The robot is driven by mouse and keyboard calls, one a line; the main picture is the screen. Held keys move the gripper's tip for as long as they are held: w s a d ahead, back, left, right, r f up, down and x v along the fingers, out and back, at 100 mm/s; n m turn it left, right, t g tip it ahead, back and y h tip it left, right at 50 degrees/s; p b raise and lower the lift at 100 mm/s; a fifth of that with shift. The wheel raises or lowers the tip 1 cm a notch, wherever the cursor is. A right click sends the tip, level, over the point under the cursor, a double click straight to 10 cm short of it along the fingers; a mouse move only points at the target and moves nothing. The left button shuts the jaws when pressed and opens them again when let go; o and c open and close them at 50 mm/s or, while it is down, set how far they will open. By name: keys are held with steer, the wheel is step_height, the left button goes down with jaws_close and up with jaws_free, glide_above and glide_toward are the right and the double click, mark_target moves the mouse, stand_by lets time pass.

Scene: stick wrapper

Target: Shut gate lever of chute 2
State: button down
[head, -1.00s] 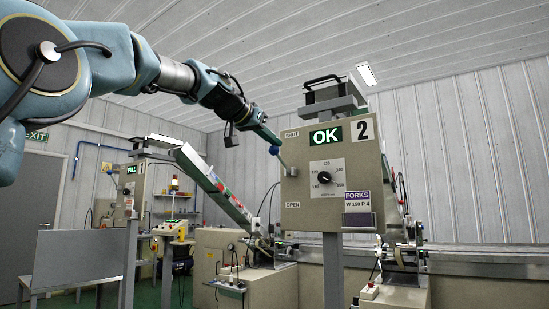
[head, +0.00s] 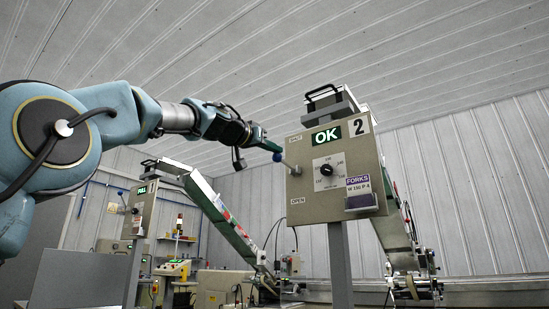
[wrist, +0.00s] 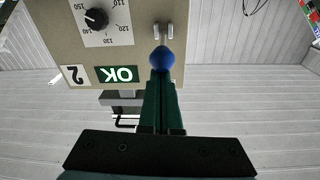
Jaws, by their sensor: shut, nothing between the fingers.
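The chute 2 panel (head: 336,175) is beige, marked 2, with a lit OK sign. Its gate lever has a blue ball knob (head: 278,157) on a short rod, which tilts up and left from the mount at the panel's left edge. The SHUT label is above the mount, OPEN below. My gripper (head: 272,149) is shut and empty, its green fingertips at the knob from the upper left. In the wrist view the blue knob (wrist: 162,58) sits right at the fingertips (wrist: 161,76). I cannot tell whether they touch; the rod is mostly hidden there.
A black dial (head: 326,170) and a purple FORKS label (head: 358,184) are on the panel. A sloping chute (head: 225,215) stands behind, left of the panel. Another panel reading FULL (head: 141,195) is farther left.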

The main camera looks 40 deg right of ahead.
steer(key=shift+f+b, duration=0.55)
stand_by(0.4)
step_height(320, 180, up, 5)
steer(key=p, duration=0.5)
steer(key=f+b+v, duration=0.1)
steer(key=b+v, duration=0.6)
steer(key=v, duration=0.2)
steer(key=shift+s+a+f, duration=0.15)
steer(key=shift+s+f, duration=0.1)
steer(key=shift+s, duration=0.1)
